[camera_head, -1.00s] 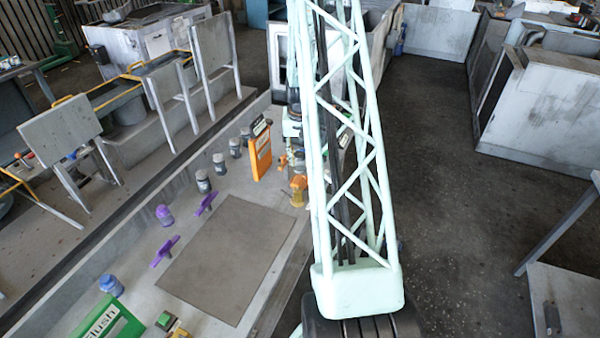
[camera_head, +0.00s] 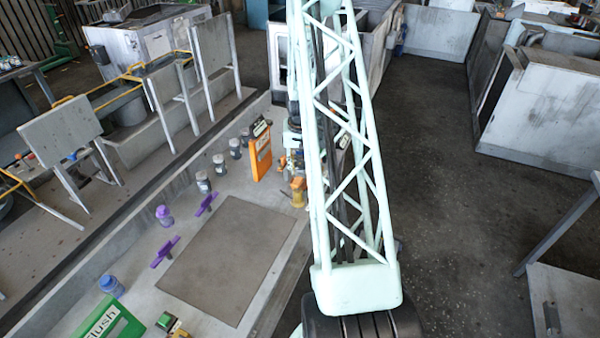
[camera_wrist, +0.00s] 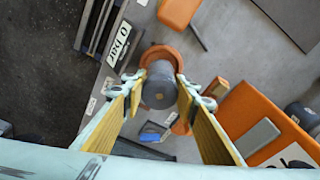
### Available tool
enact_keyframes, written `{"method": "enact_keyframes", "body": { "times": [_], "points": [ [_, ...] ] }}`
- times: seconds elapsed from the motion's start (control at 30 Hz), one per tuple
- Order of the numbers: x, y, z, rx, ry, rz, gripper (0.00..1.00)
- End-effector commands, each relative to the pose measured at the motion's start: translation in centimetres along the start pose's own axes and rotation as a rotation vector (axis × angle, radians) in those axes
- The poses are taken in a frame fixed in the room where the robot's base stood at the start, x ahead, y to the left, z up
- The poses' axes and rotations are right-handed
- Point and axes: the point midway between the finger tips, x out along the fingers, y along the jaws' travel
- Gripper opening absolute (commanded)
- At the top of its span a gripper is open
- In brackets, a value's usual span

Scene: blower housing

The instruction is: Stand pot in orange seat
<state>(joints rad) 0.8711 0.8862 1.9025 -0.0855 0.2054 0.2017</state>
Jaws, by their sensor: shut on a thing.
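The pot (camera_wrist: 159,88) is a dark grey cylinder in the wrist view, seen from above. My gripper (camera_wrist: 158,92) is shut on it, with a yellow-padded finger on each side. The orange seat (camera_wrist: 158,54) is a round ring behind and under the pot, which overlaps its middle. I cannot tell whether the pot touches the seat or hangs above it. In the head view the mint lattice of my arm hides most of this spot, and the pot cannot be made out there.
An orange panel (camera_head: 260,155) stands close by; a large orange piece is beside my right finger in the wrist view (camera_wrist: 238,118). The dark mat (camera_head: 225,262) is bare.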

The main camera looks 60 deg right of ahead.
Motion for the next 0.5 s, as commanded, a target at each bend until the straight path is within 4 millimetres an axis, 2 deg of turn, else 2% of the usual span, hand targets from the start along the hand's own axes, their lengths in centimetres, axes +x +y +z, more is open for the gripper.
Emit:
{"method": "enact_keyframes", "body": {
  "times": [0.2,0.5],
  "points": [
    [1.8,0.0,0.2,-0.001,0.000,0.000,0.13],
    [2.1,0.0,0.3,0.000,0.001,0.000,0.13]
  ]
}}
